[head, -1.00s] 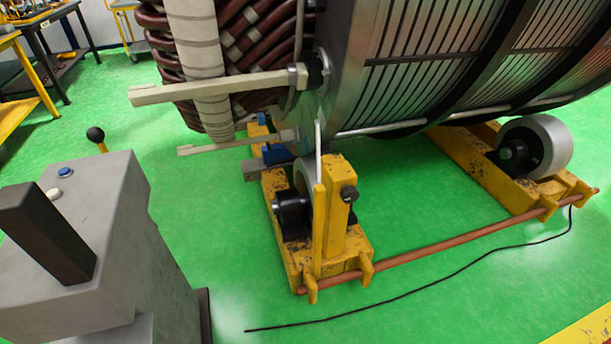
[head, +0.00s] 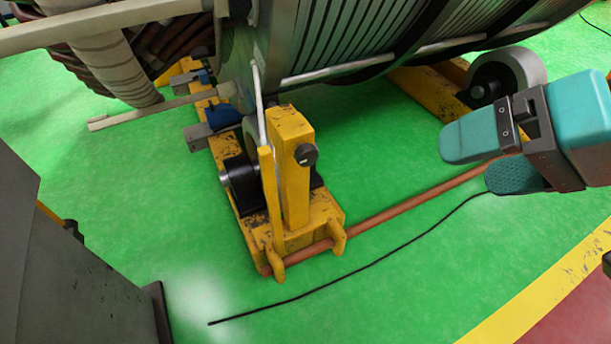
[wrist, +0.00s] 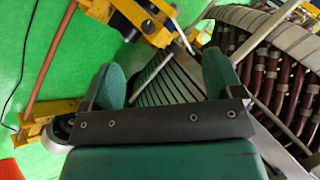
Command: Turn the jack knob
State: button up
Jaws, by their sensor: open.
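The jack knob (head: 306,155) is a small dark round knob on the side of the yellow jack post (head: 290,165), at the near end of the left yellow stand. My gripper (head: 478,160) comes in from the right in the head view, with teal fingers spread apart and nothing between them. It is well to the right of the knob and not touching it. In the wrist view my gripper (wrist: 160,85) is open, with the striped stator drum (wrist: 172,85) showing beyond the fingers. The yellow stand (wrist: 135,15) shows at the top there; I cannot clearly make out the knob.
A copper-coloured bar (head: 400,208) runs low between the yellow stands. A black cable (head: 350,270) lies on the green floor. A grey cabinet (head: 75,270) stands at the left. The large stator (head: 340,45) hangs over the stands.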

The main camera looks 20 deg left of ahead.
jog(key=w+a+f+m+y+b, duration=0.35)
jog(key=a+f+b, duration=0.35)
jog(key=f+b, duration=0.3)
jog(key=m+t+y+b, duration=0.7)
jog(key=m+t+b, duration=0.4)
jog(key=m+b, duration=1.8)
send_near(308, 158)
jog(key=w+a+r+n+p, duration=0.1)
jog(key=a+n+p, duration=0.1)
jog(key=p, duration=0.2)
jog(key=w+a+r+n+p, duration=0.1)
jog(key=w+a+n+p, duration=0.1)
jog(key=p, duration=0.3)
jog(key=w+a+r+n+p, duration=0.1)
jog(key=a+n+p, duration=0.1)
jog(key=a+p, duration=0.1)
jog(key=shift+w+r+t+h+p, duration=0.2)
jog(key=shift+w+t+h+p, duration=0.1)
jog(key=shift+p, duration=0.4)
jog(key=shift+p+x, duration=0.55)
jog(key=shift+x, duration=0.5)
jog(key=shift+w+f, duration=0.1)
jog(key=shift+f, duration=0.1)
